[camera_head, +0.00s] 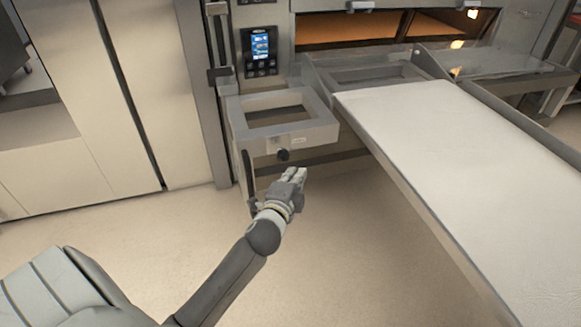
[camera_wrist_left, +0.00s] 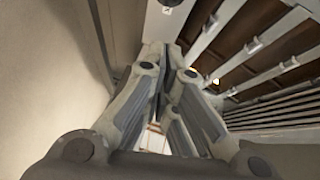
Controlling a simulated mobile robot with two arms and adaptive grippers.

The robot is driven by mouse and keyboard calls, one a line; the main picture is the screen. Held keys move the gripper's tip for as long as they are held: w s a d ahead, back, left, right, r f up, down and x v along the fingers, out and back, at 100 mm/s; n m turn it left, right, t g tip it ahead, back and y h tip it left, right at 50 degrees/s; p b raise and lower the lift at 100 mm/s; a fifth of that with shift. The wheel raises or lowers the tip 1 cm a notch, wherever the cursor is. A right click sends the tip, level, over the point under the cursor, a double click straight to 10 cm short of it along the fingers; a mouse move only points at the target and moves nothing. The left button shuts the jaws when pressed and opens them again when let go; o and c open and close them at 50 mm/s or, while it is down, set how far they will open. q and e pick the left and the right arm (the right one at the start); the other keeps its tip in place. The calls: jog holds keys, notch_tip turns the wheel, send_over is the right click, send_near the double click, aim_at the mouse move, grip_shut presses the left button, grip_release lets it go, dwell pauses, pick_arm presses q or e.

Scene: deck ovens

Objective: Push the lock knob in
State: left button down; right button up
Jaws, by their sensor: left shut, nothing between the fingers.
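The lock knob (camera_head: 283,155) is a small black round knob on the front face of the grey frame-shaped bracket (camera_head: 318,132) beside the oven. My left gripper (camera_head: 297,173) is just below and slightly right of the knob in the head view, with its fingers pointing up toward the bracket. Its fingers are shut with nothing between them. I cannot tell whether it touches the knob; a small gap seems to show. My right gripper is not in view.
A long white loading surface (camera_head: 460,160) extends from the oven toward the lower right. A control panel with a lit screen (camera_head: 260,46) is above the bracket. Light cabinets (camera_head: 130,90) stand on the left. The floor (camera_head: 340,265) below my left arm is clear.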

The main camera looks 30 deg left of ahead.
aim_at(287, 157)
pick_arm(q)
jog(key=w+a, duration=0.2)
jog(key=w+a+f+b, duration=0.1)
jog(key=a, duration=0.1)
jog(key=shift+w, duration=0.4)
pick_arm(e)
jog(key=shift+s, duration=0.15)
pick_arm(q)
jog(key=shift+w+a+p, duration=0.5)
jog(key=shift+w+a, duration=0.45)
jog(key=shift+a, duration=0.15)
jog(key=shift+r, duration=0.1)
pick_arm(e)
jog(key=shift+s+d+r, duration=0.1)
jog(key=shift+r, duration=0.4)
pick_arm(q)
jog(key=shift+a+r, duration=0.1)
